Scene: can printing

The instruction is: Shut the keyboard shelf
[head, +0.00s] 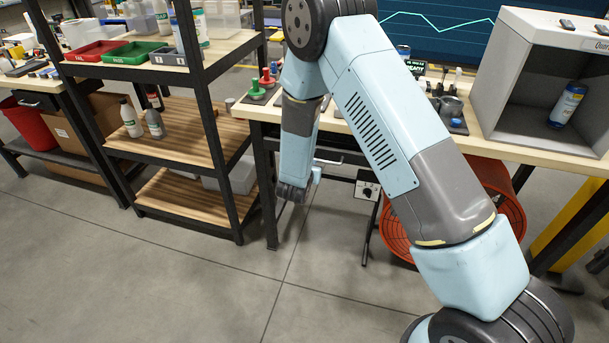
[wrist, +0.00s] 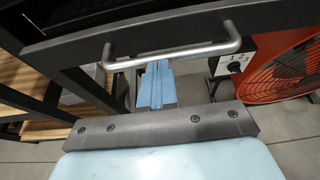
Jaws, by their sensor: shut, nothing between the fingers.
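The keyboard shelf (wrist: 75,39) shows in the wrist view as a dark front edge crossing the top, with a silver bar handle (wrist: 190,50) on it. A dark area lies behind this edge; I cannot make out a keyboard there. In the head view the shelf (head: 345,154) is under the workbench, partly hidden by my arm. My gripper (wrist: 158,68) is shut and empty, its light blue fingertips at the handle's bar, near its middle. I cannot tell whether they touch it. In the head view my gripper (head: 317,174) is mostly hidden behind my wrist.
A black shelving rack (head: 222,165) with wooden shelves stands left of the workbench (head: 255,112). An orange-red round fan or basket (wrist: 284,75) and a switch box (wrist: 234,66) are at the right under the bench. The grey floor in front is clear.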

